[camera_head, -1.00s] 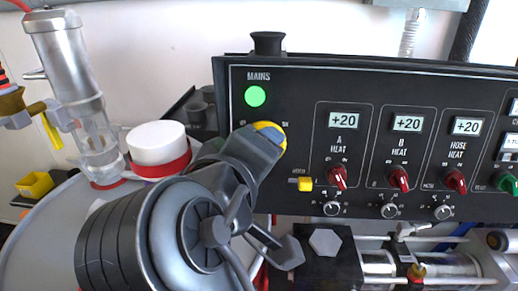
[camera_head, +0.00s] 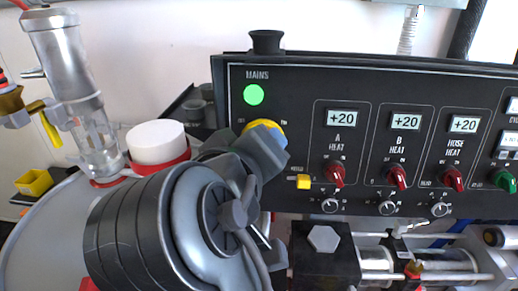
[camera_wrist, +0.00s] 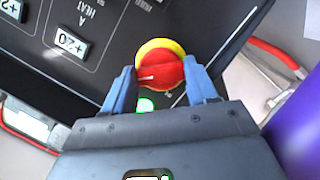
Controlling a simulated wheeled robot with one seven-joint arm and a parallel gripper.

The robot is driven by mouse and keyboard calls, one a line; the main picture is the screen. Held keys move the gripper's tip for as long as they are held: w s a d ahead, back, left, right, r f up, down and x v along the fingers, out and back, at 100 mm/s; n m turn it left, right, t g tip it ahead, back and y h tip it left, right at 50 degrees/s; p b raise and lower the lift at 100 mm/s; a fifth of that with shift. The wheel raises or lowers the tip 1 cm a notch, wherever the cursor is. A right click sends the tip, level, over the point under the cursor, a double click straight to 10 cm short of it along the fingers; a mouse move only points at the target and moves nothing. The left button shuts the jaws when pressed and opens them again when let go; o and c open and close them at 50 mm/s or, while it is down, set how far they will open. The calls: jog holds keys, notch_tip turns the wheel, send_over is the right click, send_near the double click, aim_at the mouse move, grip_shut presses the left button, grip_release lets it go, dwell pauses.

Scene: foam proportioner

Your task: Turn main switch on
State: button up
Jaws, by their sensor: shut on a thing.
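The main switch (camera_wrist: 160,66) is a red rotary knob on a yellow ring, seen in the wrist view between my gripper's two fingers. My gripper (camera_wrist: 162,88) is shut on the red knob, one finger on each side. In the head view, only part of the switch's yellow ring (camera_head: 263,125) shows; my wrist and gripper (camera_head: 262,152) hide the red knob. The green MAINS lamp (camera_head: 254,95) above the switch is lit. It also shows in the wrist view (camera_wrist: 145,105) just below the knob.
A white-lidded container (camera_head: 157,142) and a metal cylinder (camera_head: 62,60) stand at the left.

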jog(key=o, duration=1.1)
jog(key=shift+f, duration=0.1)
jog(key=shift+c, duration=0.2)
jog(key=shift+s, duration=0.15)
jog(key=v, duration=0.7)
jog(key=shift+s+b, duration=0.25)
jog(key=shift+b, duration=0.2)
